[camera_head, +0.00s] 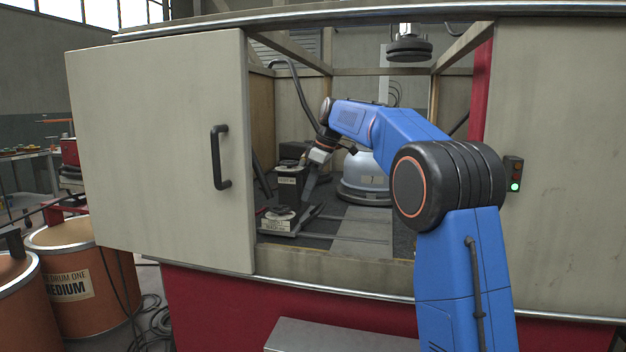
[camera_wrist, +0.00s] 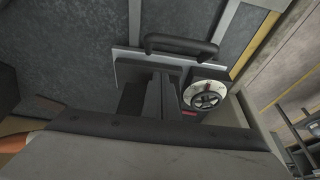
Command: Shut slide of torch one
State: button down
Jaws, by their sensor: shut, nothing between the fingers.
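My gripper (camera_head: 309,192) reaches down through the cabinet opening, its fingers shut with nothing between them. In the wrist view the dark fingers (camera_wrist: 160,92) point at a flat grey plate with a black bar handle (camera_wrist: 181,45). Beside them is a dark unit with a pale round dial and black handwheel (camera_wrist: 205,95), with a small red mark near it. In the head view a low labelled unit (camera_head: 277,222) sits at the front left of the cabinet floor, a second labelled black unit (camera_head: 289,178) behind it. Their labels are too small to read surely. I cannot tell whether any slide is open.
A pale cabinet door (camera_head: 160,150) with a black handle (camera_head: 220,157) stands at the left of the opening. A blue-grey dome (camera_head: 364,180) sits further back inside. A round black fixture (camera_head: 409,48) hangs above. A green lamp (camera_head: 515,187) glows on the right post.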

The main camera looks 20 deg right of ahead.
jog(key=shift+s+d+f, duration=0.25)
jog(key=shift+s+d, duration=0.25)
jog(key=shift+d, duration=0.3)
jog(key=shift+s+d+f, duration=0.2)
jog(key=shift+s+d, duration=0.25)
jog(key=shift+d, duration=0.35)
jog(key=shift+d, duration=0.1)
